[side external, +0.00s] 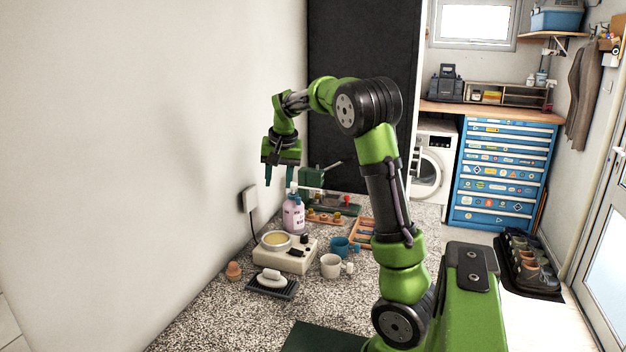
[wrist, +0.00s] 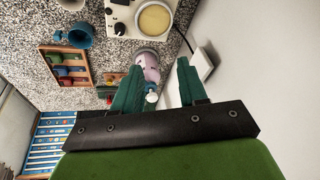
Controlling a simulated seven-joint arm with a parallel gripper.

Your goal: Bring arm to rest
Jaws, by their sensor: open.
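My gripper (side external: 281,174) is raised over the far part of the speckled worktop, with its green fingers pointing down. The fingers are apart with nothing between them; they also show spread in the wrist view (wrist: 158,82). A lilac pump bottle (side external: 293,214) stands upright below my gripper. In the wrist view the bottle (wrist: 148,66) shows between and beyond the fingers. I cannot tell the exact gap between the fingertips and the pump top. My arm is bent, reaching from the base at the lower right up and over to the left.
A cream appliance with a round pan (side external: 277,240), a white mug (side external: 331,267), a blue mug (side external: 342,247), a soap dish (side external: 272,285) and a wooden tray (side external: 362,232) crowd the worktop. A wall lies close at the left. The air above the worktop's front is clear.

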